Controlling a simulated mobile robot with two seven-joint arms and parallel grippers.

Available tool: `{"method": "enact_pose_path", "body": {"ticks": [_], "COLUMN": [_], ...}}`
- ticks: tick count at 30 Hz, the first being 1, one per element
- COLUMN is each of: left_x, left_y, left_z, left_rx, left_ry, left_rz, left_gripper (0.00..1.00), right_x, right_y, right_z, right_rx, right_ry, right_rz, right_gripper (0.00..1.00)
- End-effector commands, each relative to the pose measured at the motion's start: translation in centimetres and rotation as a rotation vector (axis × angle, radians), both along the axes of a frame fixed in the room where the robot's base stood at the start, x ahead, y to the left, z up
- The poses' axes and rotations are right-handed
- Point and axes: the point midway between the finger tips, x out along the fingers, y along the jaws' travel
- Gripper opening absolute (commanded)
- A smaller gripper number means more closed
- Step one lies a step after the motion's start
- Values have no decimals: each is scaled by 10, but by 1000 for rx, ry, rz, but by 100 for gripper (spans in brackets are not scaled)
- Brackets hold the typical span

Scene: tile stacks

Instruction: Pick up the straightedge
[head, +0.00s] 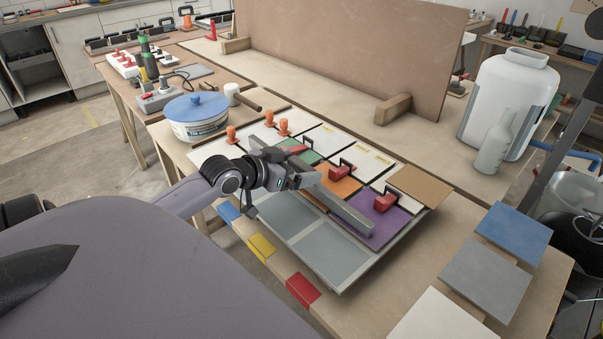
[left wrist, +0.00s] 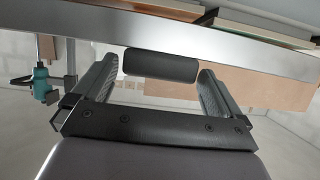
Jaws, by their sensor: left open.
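The straightedge (head: 345,212) is a long grey metal bar lying across the tile board in the head view. My left gripper (left wrist: 156,82) is open, with one finger on each side of the black grip. Gaps show between the fingers and the grip, and nothing is held. My right gripper is out of view.
The tile board (head: 388,243) carries grey, purple, orange, green and white tiles, some with red or orange handled tools. A white bucket with a blue lid (head: 196,112) stands behind my left arm. Blue, grey and white tile stacks (head: 485,272) are at right. A tall brown panel (head: 350,55) stands behind.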

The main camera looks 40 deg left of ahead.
Motion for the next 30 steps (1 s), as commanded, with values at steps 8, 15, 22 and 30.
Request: {"method": "enact_pose_path", "body": {"ticks": [8,15,22,30], "left_x": [18,19,19,19], "left_y": [-1,-2,-2,-1], "left_z": [-8,-9,-7,-4], "left_rx": [0,1,1,2], "left_ry": [-1,0,-3,-4], "left_rz": [0,0,0,-1], "left_gripper": [100,100,49,43], "right_x": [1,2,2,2], "right_y": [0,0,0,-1], "right_z": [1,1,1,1], "right_rx": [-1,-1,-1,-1], "right_ry": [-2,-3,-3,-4], "right_rz": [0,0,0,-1], "right_gripper": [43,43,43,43]}}
